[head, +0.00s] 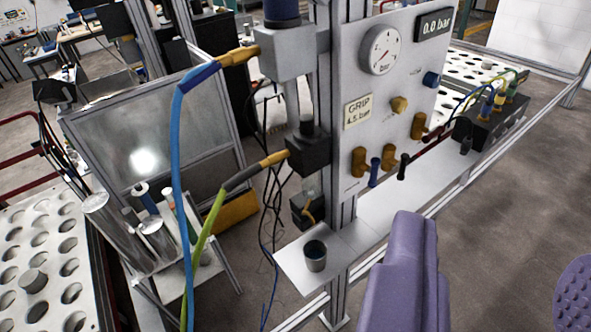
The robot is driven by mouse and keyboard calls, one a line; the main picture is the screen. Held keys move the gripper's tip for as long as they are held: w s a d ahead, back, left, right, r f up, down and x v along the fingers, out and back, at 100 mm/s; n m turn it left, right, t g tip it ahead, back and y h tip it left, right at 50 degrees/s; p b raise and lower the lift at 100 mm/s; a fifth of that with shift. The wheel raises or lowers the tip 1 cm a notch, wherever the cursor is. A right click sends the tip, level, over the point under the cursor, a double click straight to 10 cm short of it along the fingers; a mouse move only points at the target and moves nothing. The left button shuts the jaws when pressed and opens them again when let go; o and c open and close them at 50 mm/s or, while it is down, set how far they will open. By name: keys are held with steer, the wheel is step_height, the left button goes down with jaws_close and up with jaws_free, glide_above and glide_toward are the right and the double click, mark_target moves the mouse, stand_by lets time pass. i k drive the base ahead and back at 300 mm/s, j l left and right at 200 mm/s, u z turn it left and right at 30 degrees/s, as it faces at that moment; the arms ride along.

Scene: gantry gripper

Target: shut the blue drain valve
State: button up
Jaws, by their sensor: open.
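The control panel (345,135) stands upright in the middle of the view. Low on it, a short blue handle (374,172) points down, beside brass-coloured fittings (359,161). It looks like the blue drain valve, but I cannot tell from its angle whether it is open or shut. A separate round blue knob (431,79) sits higher, at the panel's right edge. My gripper (490,285) is at the lower right, with two purple fingers spread wide and nothing between them. It is apart from the panel, below and right of the blue handle.
A gauge (385,50) and a display reading 0.0 bar (434,24) are on the panel. A black handle (403,166) hangs close right of the blue one. A shelf (385,212) runs below, with a cup (315,255) at its left. Blue and green hoses (174,150) hang left.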

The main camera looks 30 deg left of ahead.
mark_target(375, 161)
steer(key=u, duration=0.15)
steer(key=i+l+z, duration=0.25)
steer(key=i, duration=0.25)
steer(key=i+l+z, duration=0.25)
steer(key=i, duration=0.3)
steer(key=l, duration=0.1)
